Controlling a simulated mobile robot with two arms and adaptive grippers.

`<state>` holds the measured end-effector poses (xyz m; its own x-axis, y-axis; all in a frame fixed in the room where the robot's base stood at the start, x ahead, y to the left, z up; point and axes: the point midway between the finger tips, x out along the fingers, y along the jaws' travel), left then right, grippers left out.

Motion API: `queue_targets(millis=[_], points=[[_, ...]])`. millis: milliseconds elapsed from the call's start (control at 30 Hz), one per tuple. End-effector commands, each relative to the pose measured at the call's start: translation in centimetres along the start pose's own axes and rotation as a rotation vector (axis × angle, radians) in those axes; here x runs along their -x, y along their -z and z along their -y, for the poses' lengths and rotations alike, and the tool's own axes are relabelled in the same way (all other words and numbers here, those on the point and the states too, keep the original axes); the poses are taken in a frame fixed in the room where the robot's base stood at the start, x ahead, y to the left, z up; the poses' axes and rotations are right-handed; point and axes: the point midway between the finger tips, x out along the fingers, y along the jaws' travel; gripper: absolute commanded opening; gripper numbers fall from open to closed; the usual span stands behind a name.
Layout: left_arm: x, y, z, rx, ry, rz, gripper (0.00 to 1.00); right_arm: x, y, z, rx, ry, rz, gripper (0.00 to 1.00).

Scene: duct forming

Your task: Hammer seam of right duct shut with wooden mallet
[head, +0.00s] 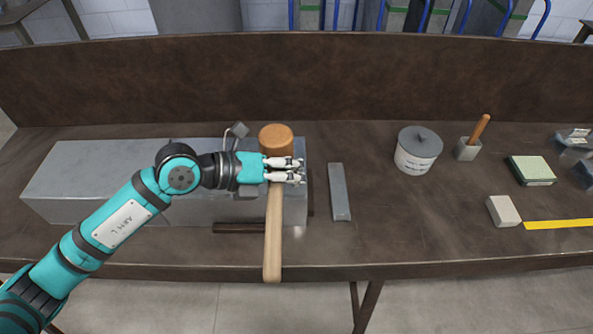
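A long grey sheet-metal duct (95,180) lies along the left half of the bench; my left arm covers part of it. I see only one clear duct body, and its seam cannot be made out. The wooden mallet (273,235) is at the duct's right end, its round head (276,138) away from me and its pale handle reaching toward the front edge. My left gripper (286,170) lies across the handle just below the head, fingers pointing right. Whether the fingers are closed around the handle is unclear. My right gripper is not in view.
A flat grey metal bar (340,192) lies right of the mallet. Farther right are a lidded white tub (417,152), a wood-handled tool in a grey holder (468,150), a green-topped block (531,170), a pale block (503,211) and yellow tape (560,224). The middle front is clear.

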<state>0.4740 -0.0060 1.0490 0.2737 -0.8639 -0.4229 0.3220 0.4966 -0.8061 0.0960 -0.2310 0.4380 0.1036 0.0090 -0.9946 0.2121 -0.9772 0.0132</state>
Motion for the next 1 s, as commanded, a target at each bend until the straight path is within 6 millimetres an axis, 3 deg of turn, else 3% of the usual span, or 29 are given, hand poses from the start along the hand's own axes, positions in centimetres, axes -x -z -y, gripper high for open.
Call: queue_targets(millis=[100,267,500,600,1000], points=[[0.1,-0.2,0.3,-0.003,0.003,0.003,0.00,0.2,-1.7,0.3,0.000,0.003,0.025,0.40],[0.0,-0.1,0.1,-0.003,0.003,0.003,0.00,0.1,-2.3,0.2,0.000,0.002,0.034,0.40],[-3.0,3.0,-5.7,0.002,0.003,0.001,0.00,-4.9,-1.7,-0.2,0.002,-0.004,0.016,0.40],[-3.9,3.7,-7.3,0.000,0.003,0.002,0.00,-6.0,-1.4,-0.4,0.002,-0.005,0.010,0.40],[-4.0,3.9,-7.5,-0.002,0.001,0.001,0.00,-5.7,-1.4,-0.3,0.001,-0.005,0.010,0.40]])
